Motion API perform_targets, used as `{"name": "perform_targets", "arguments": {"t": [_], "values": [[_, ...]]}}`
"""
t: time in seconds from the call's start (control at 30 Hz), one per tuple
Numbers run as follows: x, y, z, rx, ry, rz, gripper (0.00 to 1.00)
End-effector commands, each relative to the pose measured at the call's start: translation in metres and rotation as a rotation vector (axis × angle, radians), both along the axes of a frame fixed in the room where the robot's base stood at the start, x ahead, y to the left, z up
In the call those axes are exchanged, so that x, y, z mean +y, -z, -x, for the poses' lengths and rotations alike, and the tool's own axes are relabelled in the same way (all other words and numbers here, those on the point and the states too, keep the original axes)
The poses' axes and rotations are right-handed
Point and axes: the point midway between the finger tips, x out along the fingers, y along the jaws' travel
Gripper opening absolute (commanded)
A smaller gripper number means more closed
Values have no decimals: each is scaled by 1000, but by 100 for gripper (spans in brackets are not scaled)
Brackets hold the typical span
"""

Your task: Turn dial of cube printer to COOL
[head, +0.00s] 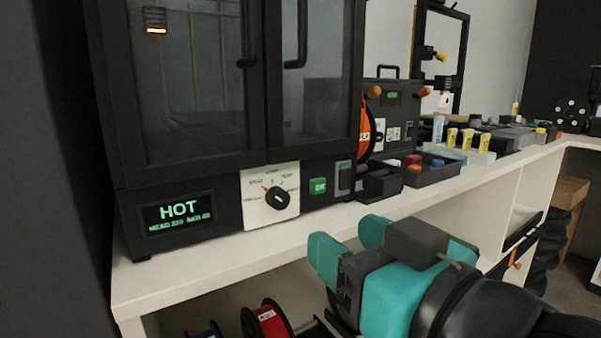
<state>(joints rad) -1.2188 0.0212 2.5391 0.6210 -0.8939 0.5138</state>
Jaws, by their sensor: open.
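The cube printer (185,172) stands on the left of the white counter, a black cabinet with glass doors. Its green display (179,213) reads HOT. To the right of the display is a white plate with a black dial (277,198). The dial's pointer is aimed up and to the left, and the labels around it are too small to read surely. My gripper (345,247), with teal fingers, is open and empty in front of the counter edge. It is below and to the right of the dial, apart from it.
A green OK button (318,186) and a switch (344,177) sit right of the dial. A black tray (425,172) with coloured pieces is farther right on the counter (200,262). Spools (267,321) lie below. The counter strip before the printer is clear.

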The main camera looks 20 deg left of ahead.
Motion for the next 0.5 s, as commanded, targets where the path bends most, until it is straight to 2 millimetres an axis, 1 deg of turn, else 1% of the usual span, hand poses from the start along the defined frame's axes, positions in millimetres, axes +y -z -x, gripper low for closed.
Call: {"name": "perform_targets", "arguments": {"t": [0.03, 0.17, 0.4, 0.5], "values": [[3, -7, -2, 1, -3, 9, 56], [10, -6, -4, -1, -19, 14, 56], [34, -4, -25, -2, -19, 12, 56], [51, -6, -40, -2, -16, 8, 56]]}}
